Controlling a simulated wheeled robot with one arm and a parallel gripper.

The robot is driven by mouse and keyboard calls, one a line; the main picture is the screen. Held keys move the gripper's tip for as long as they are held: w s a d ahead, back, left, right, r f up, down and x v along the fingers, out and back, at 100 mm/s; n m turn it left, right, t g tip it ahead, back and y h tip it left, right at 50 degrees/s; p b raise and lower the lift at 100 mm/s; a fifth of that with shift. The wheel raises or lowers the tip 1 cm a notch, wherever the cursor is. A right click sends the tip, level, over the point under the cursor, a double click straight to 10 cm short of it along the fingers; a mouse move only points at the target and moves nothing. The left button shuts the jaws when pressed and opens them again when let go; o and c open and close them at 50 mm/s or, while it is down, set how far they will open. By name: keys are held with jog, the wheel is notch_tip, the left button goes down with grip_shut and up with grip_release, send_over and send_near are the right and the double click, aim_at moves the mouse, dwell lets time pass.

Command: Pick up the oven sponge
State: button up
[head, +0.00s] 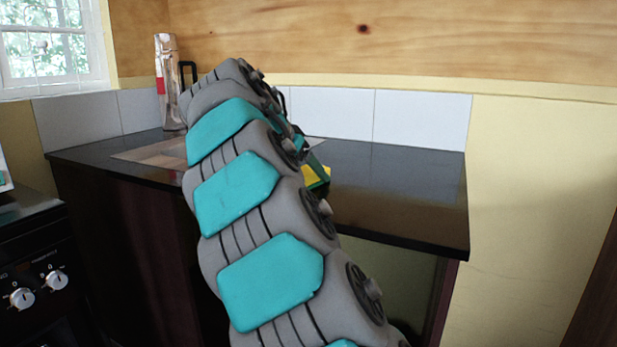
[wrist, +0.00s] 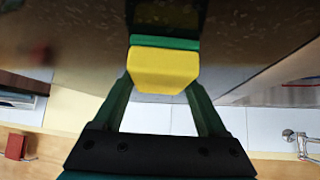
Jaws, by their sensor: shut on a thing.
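The oven sponge (wrist: 163,72) is a yellow block with a green layer along one side. In the wrist view it sits between the two dark green fingers of my gripper (wrist: 161,84), which are shut on it. A dark reflection of the sponge shows in the glossy black countertop beside it; I cannot tell whether the sponge touches the counter. In the head view a yellow part of the sponge (head: 318,177) shows just past my arm, near the counter's front edge. My arm hides most of the gripper and the rest of the sponge there.
The black countertop (head: 400,190) is clear to the right. White tiles and a plywood wall are behind. A black stove with knobs (head: 22,298) is at the left.

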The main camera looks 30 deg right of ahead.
jog(key=c, duration=0.4)
jog(key=shift+c, duration=0.2)
jog(key=shift+r, duration=0.1)
